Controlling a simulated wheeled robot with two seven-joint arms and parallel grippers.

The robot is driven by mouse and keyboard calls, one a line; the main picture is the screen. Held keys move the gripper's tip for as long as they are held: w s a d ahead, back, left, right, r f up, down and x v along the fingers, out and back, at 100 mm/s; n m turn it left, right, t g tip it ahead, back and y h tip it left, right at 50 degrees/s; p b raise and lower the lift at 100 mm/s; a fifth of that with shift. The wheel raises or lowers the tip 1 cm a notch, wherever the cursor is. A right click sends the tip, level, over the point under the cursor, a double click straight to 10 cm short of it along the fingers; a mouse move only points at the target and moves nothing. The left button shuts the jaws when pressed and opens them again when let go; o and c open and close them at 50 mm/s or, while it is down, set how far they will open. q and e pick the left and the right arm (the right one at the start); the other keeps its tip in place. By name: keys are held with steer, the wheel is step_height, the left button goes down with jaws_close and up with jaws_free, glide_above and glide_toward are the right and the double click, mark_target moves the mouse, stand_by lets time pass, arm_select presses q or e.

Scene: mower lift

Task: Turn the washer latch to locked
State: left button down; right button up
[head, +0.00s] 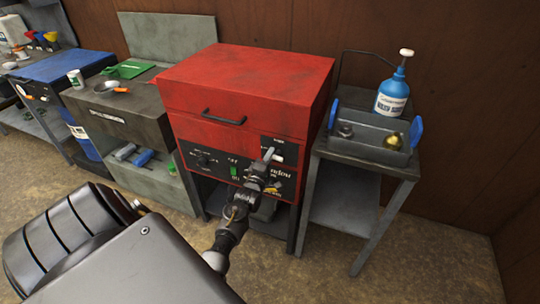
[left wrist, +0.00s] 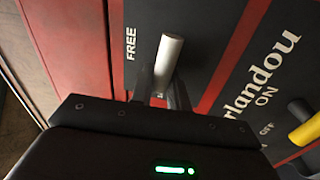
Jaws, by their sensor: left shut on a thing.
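The washer is a red box (head: 243,85) with a black handle bar on its front and dark control panels below. Its latch (head: 268,154) is a pale lever at the upper right of the front. My left gripper (head: 265,163) reaches it from below and in front. In the left wrist view the latch shows as a light cylindrical lever (left wrist: 168,58), with the fingers of my left gripper (left wrist: 163,88) shut on its lower part. The word FREE is printed left of the lever. The gripper partly hides the latch's base and the panel. My right gripper is not in view.
A green switch (head: 234,172) is left of my gripper. A yellow-tipped knob (left wrist: 304,134) is at the right in the left wrist view. A grey side table (head: 352,155) with a blue bottle (head: 392,95) stands right of the washer. A grey bench (head: 125,115) stands left.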

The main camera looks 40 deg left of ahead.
arm_select(q)
steer(key=shift+n, duration=0.5)
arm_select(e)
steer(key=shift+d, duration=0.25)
arm_select(q)
steer(key=c, duration=1.4)
jaws_free()
steer(key=shift+f, duration=0.1)
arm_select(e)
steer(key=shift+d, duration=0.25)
arm_select(q)
steer(key=shift+s+f, duration=0.1)
steer(key=shift+s, duration=0.15)
steer(key=b+v, duration=0.1)
steer(key=v, duration=0.9)
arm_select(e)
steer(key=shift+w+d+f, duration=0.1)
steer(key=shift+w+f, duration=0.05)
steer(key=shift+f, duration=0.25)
